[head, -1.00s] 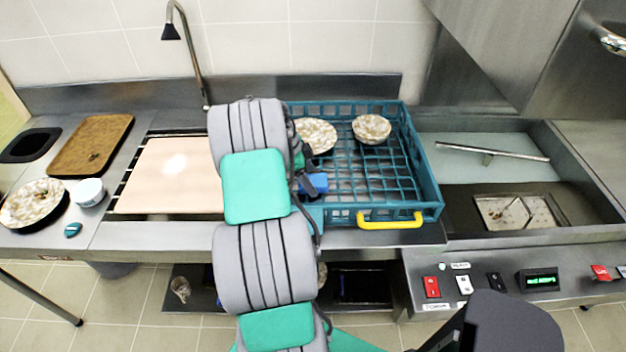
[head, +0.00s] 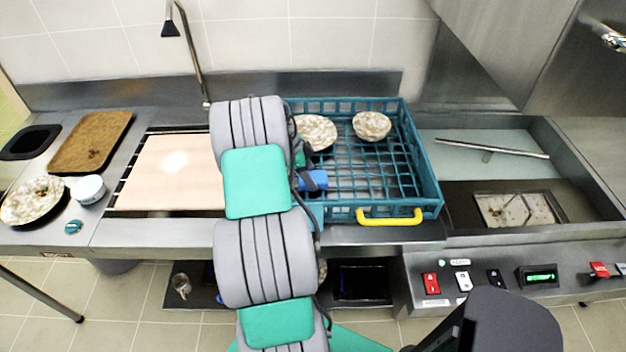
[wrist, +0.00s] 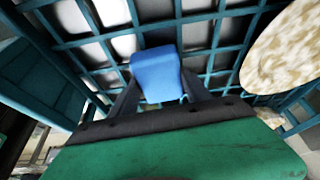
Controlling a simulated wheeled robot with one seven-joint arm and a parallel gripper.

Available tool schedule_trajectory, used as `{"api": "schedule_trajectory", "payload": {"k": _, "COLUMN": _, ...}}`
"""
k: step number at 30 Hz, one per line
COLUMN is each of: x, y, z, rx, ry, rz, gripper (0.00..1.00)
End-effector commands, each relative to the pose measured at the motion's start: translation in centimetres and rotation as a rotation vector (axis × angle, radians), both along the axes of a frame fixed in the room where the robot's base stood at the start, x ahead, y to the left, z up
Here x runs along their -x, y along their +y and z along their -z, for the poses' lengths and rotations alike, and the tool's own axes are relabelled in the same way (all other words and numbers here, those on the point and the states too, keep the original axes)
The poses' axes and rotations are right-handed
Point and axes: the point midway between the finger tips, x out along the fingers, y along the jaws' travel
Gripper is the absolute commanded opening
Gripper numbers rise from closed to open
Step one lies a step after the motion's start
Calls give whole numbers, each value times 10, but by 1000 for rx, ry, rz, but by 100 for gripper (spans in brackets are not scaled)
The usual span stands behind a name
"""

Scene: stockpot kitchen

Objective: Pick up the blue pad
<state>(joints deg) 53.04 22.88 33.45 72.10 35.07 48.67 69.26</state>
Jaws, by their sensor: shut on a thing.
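The blue pad (wrist: 158,70) is a small blue block between the two dark fingers of my gripper (wrist: 160,90) in the wrist view. My gripper is shut on it. The teal rack's grid lies behind the pad in that view; I cannot tell the exact gap between them. In the head view the blue pad (head: 313,180) shows just right of my arm, over the left front part of the teal dish rack (head: 436,190). My arm hides much of the gripper and the rack's left side there.
A speckled plate (head: 318,130) and a speckled bowl (head: 372,125) sit in the rack, which has a yellow front handle (head: 390,217). Left are a beige board (head: 170,180), a brown tray (head: 90,140), a white cup (head: 88,188) and a soiled plate (head: 30,198). A tap (head: 190,50) stands behind.

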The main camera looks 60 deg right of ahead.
Motion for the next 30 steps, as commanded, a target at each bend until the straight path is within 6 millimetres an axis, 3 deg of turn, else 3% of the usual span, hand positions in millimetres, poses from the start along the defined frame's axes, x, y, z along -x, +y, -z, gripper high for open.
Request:
{"api": "schedule_trajectory", "payload": {"k": 11, "x": 0, "y": 0, "z": -2, "rx": 1, "ry": -1, "rz": 1, "gripper": 16}}
{"api": "schedule_trajectory", "payload": {"k": 18, "x": -1, "y": -1, "z": -30, "rx": 6, "ry": -4, "rz": 1, "gripper": 16}}
{"api": "schedule_trajectory", "payload": {"k": 25, "x": -24, "y": 47, "z": -92, "rx": 5, "ry": -4, "rz": -5, "gripper": 16}}
{"api": "schedule_trajectory", "payload": {"k": 30, "x": -45, "y": 94, "z": -112, "rx": 1, "ry": -2, "rz": -5, "gripper": 16}}
